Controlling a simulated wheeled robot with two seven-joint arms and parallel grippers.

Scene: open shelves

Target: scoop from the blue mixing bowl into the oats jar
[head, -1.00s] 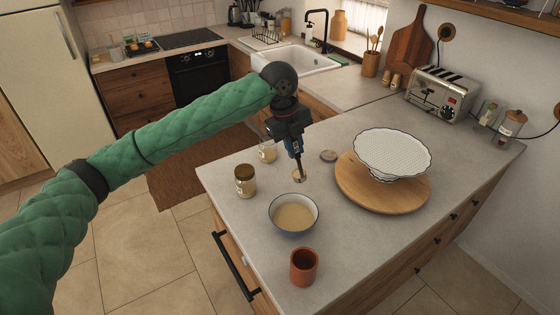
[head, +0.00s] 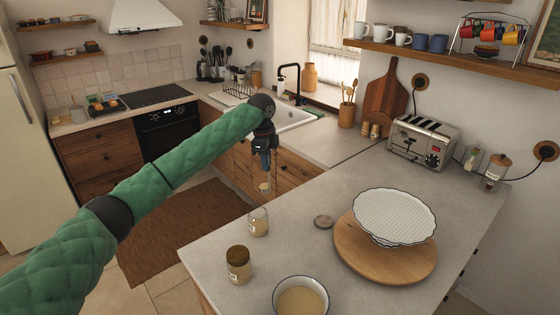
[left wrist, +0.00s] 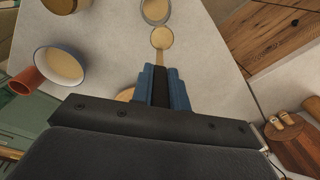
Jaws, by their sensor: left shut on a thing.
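My left gripper (head: 264,168) is shut on the scoop (head: 264,187), which points down in the head view. In the left wrist view the scoop's round head (left wrist: 162,38) looks filled with tan stuff, beyond the blue fingers (left wrist: 163,90). An open glass jar (head: 258,222) with pale contents, seemingly the oats jar, stands just below the scoop in the head view. Its rim (left wrist: 156,12) shows past the scoop in the wrist view. The blue mixing bowl (head: 300,298) holds tan contents; it also shows in the wrist view (left wrist: 58,66). My right gripper is out of view.
A dark-lidded jar (head: 238,265) stands between bowl and open jar. A white cake stand (head: 393,215) sits on a wooden board (head: 385,262). A terracotta cup (left wrist: 25,80) is beside the bowl. The counter's left edge is close.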

